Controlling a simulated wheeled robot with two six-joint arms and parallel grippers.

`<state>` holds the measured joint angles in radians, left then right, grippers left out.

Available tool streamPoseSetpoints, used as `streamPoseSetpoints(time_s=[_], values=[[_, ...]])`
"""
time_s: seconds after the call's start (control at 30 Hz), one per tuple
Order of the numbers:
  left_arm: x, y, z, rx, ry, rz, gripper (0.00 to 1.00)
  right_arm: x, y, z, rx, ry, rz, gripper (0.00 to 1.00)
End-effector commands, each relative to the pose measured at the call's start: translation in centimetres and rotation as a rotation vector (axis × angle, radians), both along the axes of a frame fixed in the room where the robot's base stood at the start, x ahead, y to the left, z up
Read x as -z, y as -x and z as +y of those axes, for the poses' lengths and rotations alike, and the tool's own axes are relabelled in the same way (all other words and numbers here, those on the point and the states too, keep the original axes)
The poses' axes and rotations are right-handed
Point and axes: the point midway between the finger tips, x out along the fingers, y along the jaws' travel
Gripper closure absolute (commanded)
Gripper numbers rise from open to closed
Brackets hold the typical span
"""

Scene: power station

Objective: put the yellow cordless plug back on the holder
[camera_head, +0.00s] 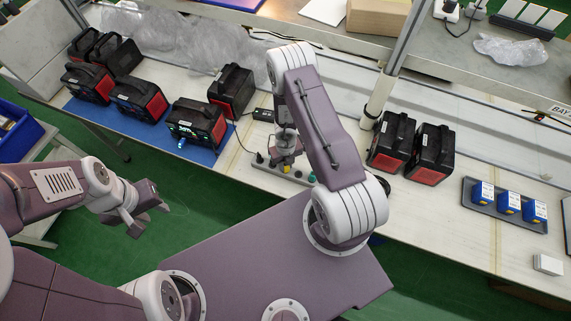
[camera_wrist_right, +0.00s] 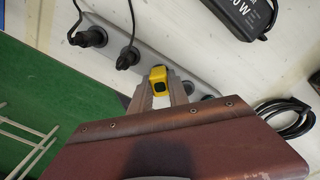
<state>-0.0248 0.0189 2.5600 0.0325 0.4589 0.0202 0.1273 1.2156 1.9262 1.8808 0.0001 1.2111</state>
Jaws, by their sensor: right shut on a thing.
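The yellow plug (camera_wrist_right: 158,76) is between the fingers of my right gripper (camera_wrist_right: 160,92) in the right wrist view. My right gripper (camera_head: 285,160) is shut on it and points down at the bench's front edge in the head view. The holder is a grey strip (camera_wrist_right: 180,68) with black plugs (camera_wrist_right: 92,37) and their cords on it; it also shows in the head view (camera_head: 299,176). The yellow plug is over the strip; I cannot tell whether it touches it. My left gripper (camera_head: 150,217) is open and empty, away from the bench over the green floor.
A lit power station (camera_head: 196,124) and others stand on a blue mat (camera_head: 208,157) at left. Two more power stations (camera_head: 411,150) stand to the right. A tray (camera_head: 480,207) with blue boxes is further right. A black adapter (camera_wrist_right: 243,14) and coiled cable (camera_wrist_right: 290,118) lie near the strip.

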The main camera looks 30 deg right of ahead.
Motion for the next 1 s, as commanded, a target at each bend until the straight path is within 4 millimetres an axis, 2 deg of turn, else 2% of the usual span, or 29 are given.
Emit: streamPoseSetpoints(time_s=[0.37, 0.4, 0.5, 0.83, 1.0], values=[[0.2, 0.0, 0.0, 0.000, 0.000, 0.000, 0.64, 0.2, 0.0, 0.0, 0.001, 0.000, 0.000, 1.00], [0.2, 0.0, 0.0, 0.000, 0.000, 0.000, 0.64, 0.2, 0.0, 0.0, 0.001, 0.000, 0.000, 0.76], [0.2, 0.0, 0.0, 0.000, 0.000, 0.000, 0.64, 0.2, 0.0, 0.0, 0.001, 0.000, 0.000, 0.54], [0.0, 0.0, 0.0, 0.000, 0.000, 0.000, 0.64, 0.0, 0.0, 0.0, 0.001, 0.000, 0.000, 0.54], [-1.8, 0.0, 0.0, 0.000, 0.000, 0.000, 0.64, -1.8, 0.0, 0.0, 0.001, 0.000, 0.000, 0.54]])
